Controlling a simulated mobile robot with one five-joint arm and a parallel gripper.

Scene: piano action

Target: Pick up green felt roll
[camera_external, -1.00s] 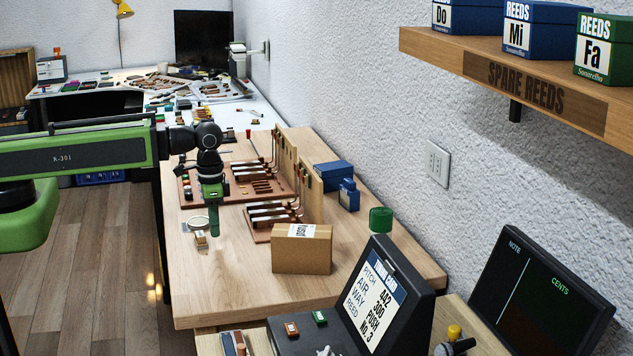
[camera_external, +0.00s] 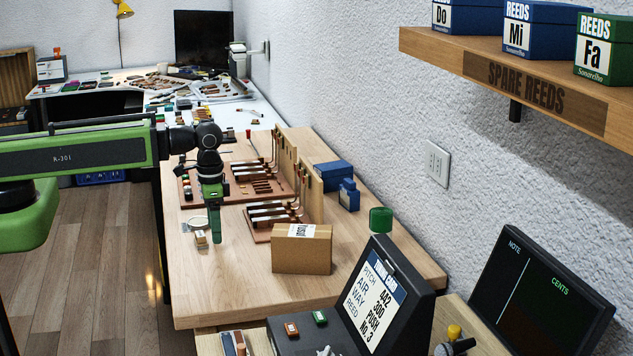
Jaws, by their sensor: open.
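A green cylinder (camera_external: 380,221), which looks like the green felt roll, stands upright near the right side of the wooden bench, partly behind the black display. My gripper (camera_external: 216,238) points down over the left part of the bench, well to the left of the green cylinder and apart from it. Its green fingers are seen edge-on and overlap, and I see nothing held between them. The gap between the fingers is hidden from this side.
A cardboard box (camera_external: 301,250) and a brown board with a key model (camera_external: 270,224) stand between my gripper and the green cylinder. Blue boxes (camera_external: 333,174) sit behind. The black display (camera_external: 378,298) is in front. The bench's front left is clear.

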